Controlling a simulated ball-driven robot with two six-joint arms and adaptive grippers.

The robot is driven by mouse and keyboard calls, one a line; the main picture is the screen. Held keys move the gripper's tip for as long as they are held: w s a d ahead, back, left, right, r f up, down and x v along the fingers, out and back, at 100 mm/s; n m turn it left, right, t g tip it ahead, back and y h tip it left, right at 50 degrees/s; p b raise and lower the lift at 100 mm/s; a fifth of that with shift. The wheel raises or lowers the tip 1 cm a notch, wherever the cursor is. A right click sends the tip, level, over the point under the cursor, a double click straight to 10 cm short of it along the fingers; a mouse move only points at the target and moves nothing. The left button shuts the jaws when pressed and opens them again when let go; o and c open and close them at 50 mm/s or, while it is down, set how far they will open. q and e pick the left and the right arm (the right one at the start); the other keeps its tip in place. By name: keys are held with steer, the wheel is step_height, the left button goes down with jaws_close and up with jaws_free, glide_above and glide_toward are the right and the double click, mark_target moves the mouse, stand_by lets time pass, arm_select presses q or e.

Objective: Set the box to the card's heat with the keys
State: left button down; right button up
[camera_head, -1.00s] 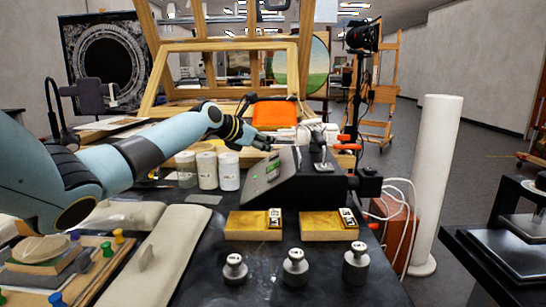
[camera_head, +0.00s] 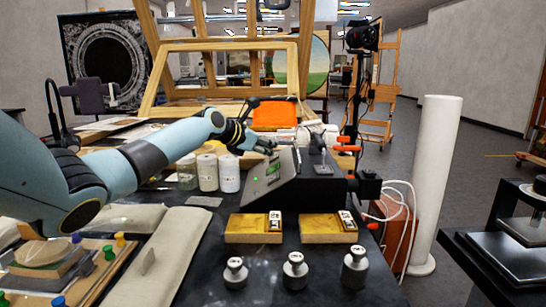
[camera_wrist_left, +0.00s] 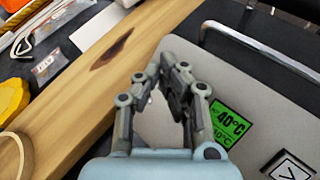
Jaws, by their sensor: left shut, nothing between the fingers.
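The box (camera_head: 315,192) is a dark wedge with a grey sloped face on the table's middle. Its green display (camera_head: 273,170) also shows in the left wrist view (camera_wrist_left: 228,123), where a large 40°C stands above a smaller line that looks like 40°C. A square key (camera_wrist_left: 288,168) with a V-shaped mark lies below the display, partly cut off. My left gripper (camera_head: 270,146) is shut and empty, over the upper part of the face; it also shows in the wrist view (camera_wrist_left: 170,72). Contact cannot be told. A small pale card (camera_head: 205,201) lies left of the box, its writing unreadable. My right gripper is out of view.
White-lidded jars (camera_head: 208,172) stand left of the box. Two wooden blocks (camera_head: 252,236) and three metal weights (camera_head: 295,270) are in front. A lamp stand (camera_head: 357,110) and cables (camera_head: 402,195) are at the right. A long pale cushion (camera_head: 165,250) lies at the left.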

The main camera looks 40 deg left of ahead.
arm_select(q)
steer(key=shift+f, duration=0.2)
stand_by(0.4)
steer(key=shift+w+d+f, duration=0.1)
steer(key=shift+d+f, duration=0.2)
steer(key=shift+f, duration=0.15)
stand_by(0.4)
steer(key=shift+a+r+p, duration=0.25)
steer(key=shift+r+p, duration=0.3)
steer(key=shift+p, duration=0.4)
steer(key=shift+s+a+r+p, duration=0.25)
steer(key=shift+s+p, duration=0.05)
steer(key=shift+s, duration=0.05)
steer(key=shift+r+p, duration=0.1)
steer(key=shift+p, duration=0.45)
